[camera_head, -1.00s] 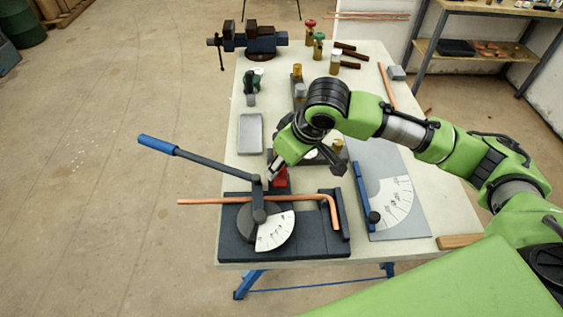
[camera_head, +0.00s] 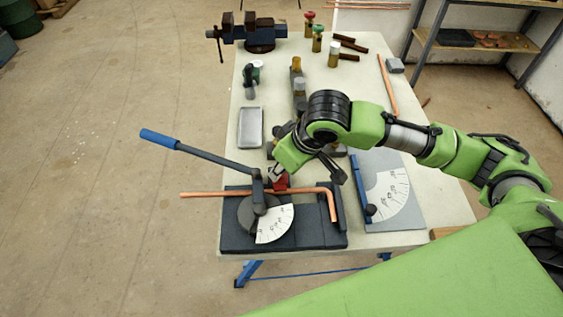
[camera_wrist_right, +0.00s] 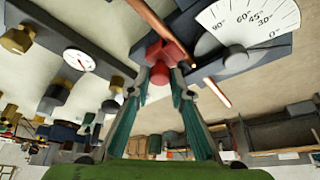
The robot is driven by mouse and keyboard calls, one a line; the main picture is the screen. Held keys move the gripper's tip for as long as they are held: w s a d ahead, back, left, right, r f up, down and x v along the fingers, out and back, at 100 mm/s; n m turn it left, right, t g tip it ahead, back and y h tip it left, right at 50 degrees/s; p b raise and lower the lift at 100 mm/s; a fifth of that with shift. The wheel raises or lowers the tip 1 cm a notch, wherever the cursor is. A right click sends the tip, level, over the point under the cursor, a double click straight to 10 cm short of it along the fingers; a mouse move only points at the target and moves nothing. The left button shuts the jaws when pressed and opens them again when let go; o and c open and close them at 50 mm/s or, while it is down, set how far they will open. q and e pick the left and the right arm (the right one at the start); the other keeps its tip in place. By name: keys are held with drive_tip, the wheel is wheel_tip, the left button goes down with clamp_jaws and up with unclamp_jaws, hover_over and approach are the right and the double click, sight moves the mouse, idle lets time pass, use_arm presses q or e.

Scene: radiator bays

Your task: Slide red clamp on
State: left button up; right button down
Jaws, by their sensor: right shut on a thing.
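The red clamp (camera_head: 280,180) is at the back edge of the pipe bender (camera_head: 232,236), just behind the copper pipe (camera_head: 210,195). My right gripper (camera_head: 274,172) reaches down behind the bender and is shut on the clamp. In the right wrist view, the red clamp (camera_wrist_right: 166,52) sits between the fingertips (camera_wrist_right: 167,72). The copper pipe (camera_wrist_right: 217,92) shows on both sides of it there. I cannot tell whether the clamp touches the pipe or is seated. The pipe lies across the bender, bent toward the front at its right end. My left gripper is out of view.
The bender's blue-handled lever (camera_head: 160,138) sticks out to the left. An angle board (camera_head: 398,218) lies to the right. A grey tray (camera_head: 251,127), several fittings and a vise (camera_head: 253,33) are farther back. My arm crosses above the table.

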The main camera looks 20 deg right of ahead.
drive_tip(key=c, duration=1.8)
unclamp_jaws()
drive_tip(key=shift+s+a+f, duration=0.1)
drive_tip(key=shift+s+a, duration=0.05)
drive_tip(key=shift+s, duration=0.1)
drive_tip(key=shift+c, duration=0.2)
drive_tip(key=v, duration=1.2)
